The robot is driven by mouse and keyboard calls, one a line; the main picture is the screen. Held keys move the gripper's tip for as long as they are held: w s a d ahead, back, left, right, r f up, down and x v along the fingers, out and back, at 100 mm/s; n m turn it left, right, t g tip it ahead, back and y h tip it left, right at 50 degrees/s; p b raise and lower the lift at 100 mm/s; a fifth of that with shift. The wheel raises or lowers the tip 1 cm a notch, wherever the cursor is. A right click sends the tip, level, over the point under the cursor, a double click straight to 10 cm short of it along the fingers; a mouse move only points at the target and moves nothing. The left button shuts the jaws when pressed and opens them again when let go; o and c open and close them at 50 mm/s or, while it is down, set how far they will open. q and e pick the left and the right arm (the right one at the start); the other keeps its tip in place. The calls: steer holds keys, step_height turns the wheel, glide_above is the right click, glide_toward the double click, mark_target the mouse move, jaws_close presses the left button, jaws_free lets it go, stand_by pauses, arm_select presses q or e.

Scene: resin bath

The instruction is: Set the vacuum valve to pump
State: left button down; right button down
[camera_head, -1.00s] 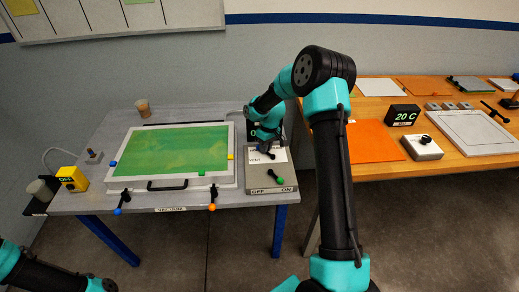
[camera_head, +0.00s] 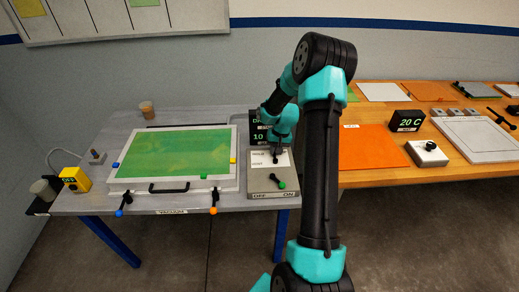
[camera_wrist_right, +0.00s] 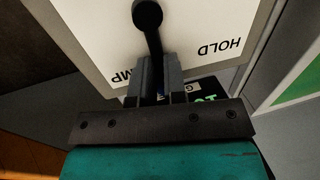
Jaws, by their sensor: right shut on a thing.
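In the right wrist view the plate (camera_wrist_right: 205,25) reads HOLD on one side and a partly hidden word ending in MP on the other. The lever (camera_wrist_right: 150,30) runs from its round pivot to my right gripper (camera_wrist_right: 156,75), which is shut on its end. The lever lies between the two words. My right gripper (camera_head: 276,156) reaches the plate from behind in the head view. My left gripper is out of view.
A grey box with a green-tipped lever (camera_head: 281,184) marked OFF and ON sits in front of the valve plate. A dark display (camera_head: 258,128) stands behind, partly hidden by my arm. A framed green panel (camera_head: 175,155) lies to the left, close by.

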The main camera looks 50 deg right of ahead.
steer(key=shift+w+d+r, duration=0.15)
steer(key=shift+w+d, duration=0.05)
steer(key=shift+d, duration=0.05)
steer(key=c, duration=1.3)
jaws_free()
steer(key=shift+o, duration=0.7)
steer(key=shift+s, duration=0.1)
step_height(320, 180, up, 17)
steer(key=s+d, duration=0.2)
steer(key=shift+s, duration=0.25)
